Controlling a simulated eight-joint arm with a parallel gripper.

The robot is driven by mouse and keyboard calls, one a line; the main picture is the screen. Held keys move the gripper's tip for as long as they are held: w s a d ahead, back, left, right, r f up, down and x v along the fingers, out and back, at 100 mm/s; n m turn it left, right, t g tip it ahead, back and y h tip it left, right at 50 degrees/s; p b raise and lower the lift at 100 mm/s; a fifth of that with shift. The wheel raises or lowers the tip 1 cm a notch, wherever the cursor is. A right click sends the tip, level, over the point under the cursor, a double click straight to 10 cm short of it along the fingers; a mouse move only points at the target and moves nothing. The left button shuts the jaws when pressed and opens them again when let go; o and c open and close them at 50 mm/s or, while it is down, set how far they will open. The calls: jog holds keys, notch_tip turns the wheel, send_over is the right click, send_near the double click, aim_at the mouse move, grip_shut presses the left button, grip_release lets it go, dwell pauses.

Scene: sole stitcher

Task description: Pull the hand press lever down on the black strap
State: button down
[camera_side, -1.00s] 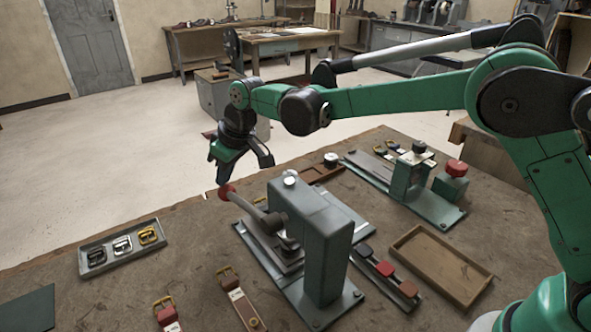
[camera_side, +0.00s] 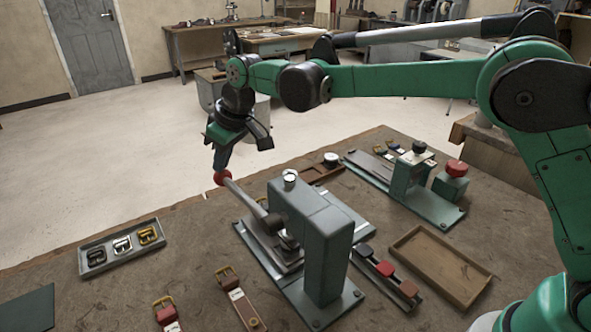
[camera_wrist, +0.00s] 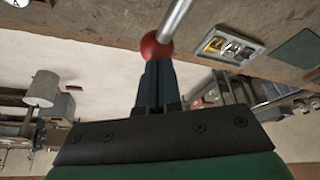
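The hand press (camera_side: 325,250) is a grey-green column on a base plate at the middle of the bench. Its steel lever (camera_side: 247,201) slants up to the left and ends in a red ball knob (camera_side: 222,178). My gripper (camera_side: 220,167) has its fingertips at the top of the knob. In the wrist view the dark fingers (camera_wrist: 158,68) lie side by side, shut, with their tips against or right beside the knob (camera_wrist: 156,48); firm contact is hard to tell. The knob does not appear enclosed between them. I cannot make out a black strap under the press head.
A tray of buckles (camera_side: 122,246) lies left of the press. A red strap (camera_side: 167,314) and a brown strap (camera_side: 241,300) lie in front. An empty wooden tray (camera_side: 437,266) and a second green device (camera_side: 410,180) stand to the right.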

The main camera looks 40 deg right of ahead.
notch_tip(320, 180, up, 10)
jog(key=shift+r, duration=0.2)
dwell(0.8)
jog(key=s+d+m+t+h, duration=0.1)
jog(key=s+d+m+t, duration=0.15)
jog(key=s+d, duration=0.8)
jog(key=s+d+f+m+h, duration=0.1)
jog(key=s+d+f+m, duration=0.2)
jog(key=s+f, duration=0.6)
jog(key=shift+s+d+f+t, duration=0.15)
jog(key=shift+s+d+t, duration=0.2)
jog(key=shift+s+d, duration=0.65)
